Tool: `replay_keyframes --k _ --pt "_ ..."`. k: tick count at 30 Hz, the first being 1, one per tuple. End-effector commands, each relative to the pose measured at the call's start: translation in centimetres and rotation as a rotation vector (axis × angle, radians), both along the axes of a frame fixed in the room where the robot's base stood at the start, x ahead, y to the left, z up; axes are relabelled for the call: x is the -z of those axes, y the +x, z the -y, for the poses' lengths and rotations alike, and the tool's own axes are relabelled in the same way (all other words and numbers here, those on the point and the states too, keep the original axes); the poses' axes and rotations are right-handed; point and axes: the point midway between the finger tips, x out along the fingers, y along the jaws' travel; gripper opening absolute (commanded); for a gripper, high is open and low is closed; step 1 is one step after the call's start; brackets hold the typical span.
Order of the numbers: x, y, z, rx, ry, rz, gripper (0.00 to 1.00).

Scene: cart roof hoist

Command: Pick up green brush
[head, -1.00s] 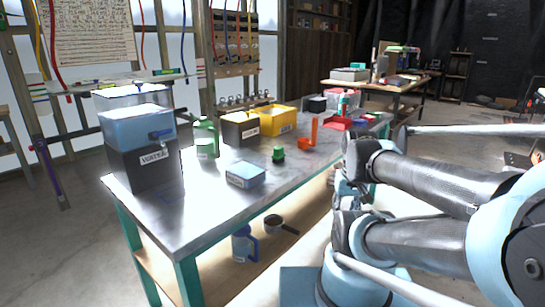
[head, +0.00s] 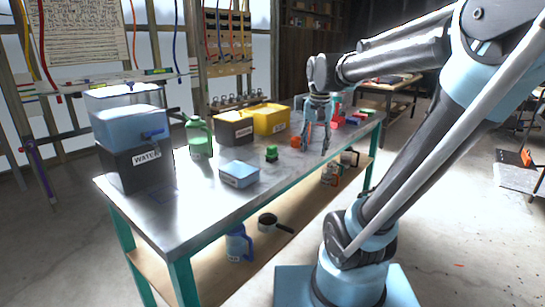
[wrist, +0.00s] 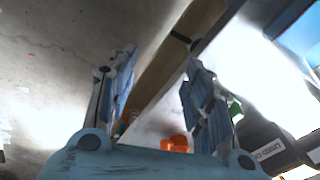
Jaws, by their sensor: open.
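The green brush (head: 272,153) appears as a small green block-like thing on the metal table, between the blue box and the orange item. A bit of green (wrist: 236,108) shows beside the right finger in the wrist view; I cannot tell if it is the brush. My gripper (head: 315,149) points down over the table's front side, to the right of the brush and apart from it. Its two fingers are spread and empty. The wrist view shows my gripper (wrist: 158,62) with the table edge and floor beyond.
The table (head: 215,202) also holds a water dispenser (head: 130,140), green jug (head: 199,138), blue box (head: 239,174), dark bin (head: 233,129), yellow bin (head: 270,119) and orange item (head: 296,142). A lower shelf (head: 210,262) holds a blue jug (head: 238,244) and pan (head: 268,221).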

Motion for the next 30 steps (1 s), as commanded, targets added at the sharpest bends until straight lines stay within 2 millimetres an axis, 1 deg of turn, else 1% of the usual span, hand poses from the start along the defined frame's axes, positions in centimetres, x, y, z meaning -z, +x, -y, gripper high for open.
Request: replay_keyframes --k 1,6,12,15,18,22,26,29,30 --pt "-1.1 1.6 -1.0 0.021 0.002 -0.008 0.47" --pt "-3.8 6.0 -4.1 0.114 0.008 -0.036 0.47" --pt "-6.3 11.1 -8.5 0.221 0.007 -0.067 0.47" --pt "-7.0 13.3 -10.7 0.271 0.007 -0.079 0.47" --pt "-7.5 14.9 -12.5 0.311 0.003 -0.09 0.47" --pt "-7.8 16.3 -14.1 0.346 0.001 -0.097 0.47" --pt "-7.7 16.8 -14.8 0.361 -0.001 -0.101 0.47" --pt "-6.7 16.9 -14.9 0.365 0.0 -0.102 0.47" --pt "-6.1 16.9 -14.9 0.365 0.0 -0.102 0.47"
